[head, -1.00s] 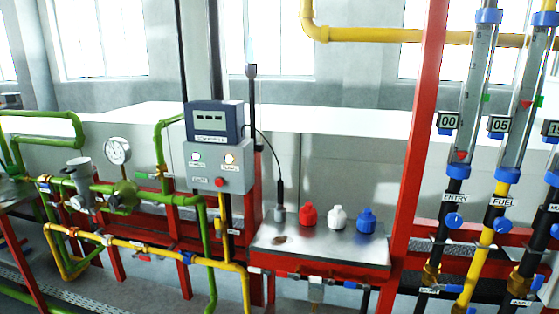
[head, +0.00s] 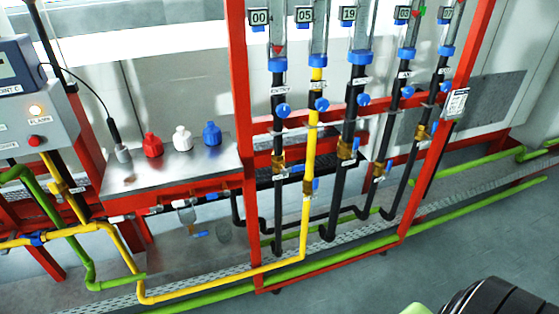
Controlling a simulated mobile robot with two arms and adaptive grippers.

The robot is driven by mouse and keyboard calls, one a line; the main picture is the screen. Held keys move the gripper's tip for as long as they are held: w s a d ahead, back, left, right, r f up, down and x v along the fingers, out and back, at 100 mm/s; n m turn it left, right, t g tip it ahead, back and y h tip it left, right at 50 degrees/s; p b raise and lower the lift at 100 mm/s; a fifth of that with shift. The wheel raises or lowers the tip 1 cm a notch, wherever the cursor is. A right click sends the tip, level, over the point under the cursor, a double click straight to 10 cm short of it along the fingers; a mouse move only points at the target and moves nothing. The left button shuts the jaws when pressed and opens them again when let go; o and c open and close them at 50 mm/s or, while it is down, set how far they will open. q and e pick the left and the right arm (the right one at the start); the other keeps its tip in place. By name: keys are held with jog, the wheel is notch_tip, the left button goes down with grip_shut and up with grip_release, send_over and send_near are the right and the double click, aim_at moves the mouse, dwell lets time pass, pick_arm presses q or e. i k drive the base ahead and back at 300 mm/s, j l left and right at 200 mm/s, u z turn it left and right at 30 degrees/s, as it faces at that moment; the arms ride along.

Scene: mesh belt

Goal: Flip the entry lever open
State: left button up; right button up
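The first flow tube on the left of the red rack carries a 00 display (head: 259,18). Its black pipe has a small white label (head: 283,89), too small to read now; the earlier frame reads ENTRY there. A round blue knob (head: 282,110) sits below the label. Lower on this pipe is a brass valve (head: 278,163); its lever is too small to make out clearly. The neighbouring yellow pipe has a brass valve (head: 308,188) with a blue handle beside it. Neither gripper shows in the head view.
A steel shelf (head: 225,158) holds red, white and blue bottles left of the rack. A grey control box (head: 40,125) stands at far left. Red posts frame several pipes. Green and yellow pipes run low along the floor. Grey floor (head: 400,275) is open in front.

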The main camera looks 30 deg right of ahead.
aim_at(299, 168)
jog(key=l+z, duration=0.1)
jog(key=z, duration=0.3)
jog(key=i+z, duration=0.1)
jog(key=z, duration=0.35)
jog(key=l+z, duration=0.15)
jog(key=z, duration=0.25)
jog(key=i+z, duration=0.1)
jog(key=z, duration=0.35)
jog(key=i+z, duration=0.1)
jog(key=z, duration=0.3)
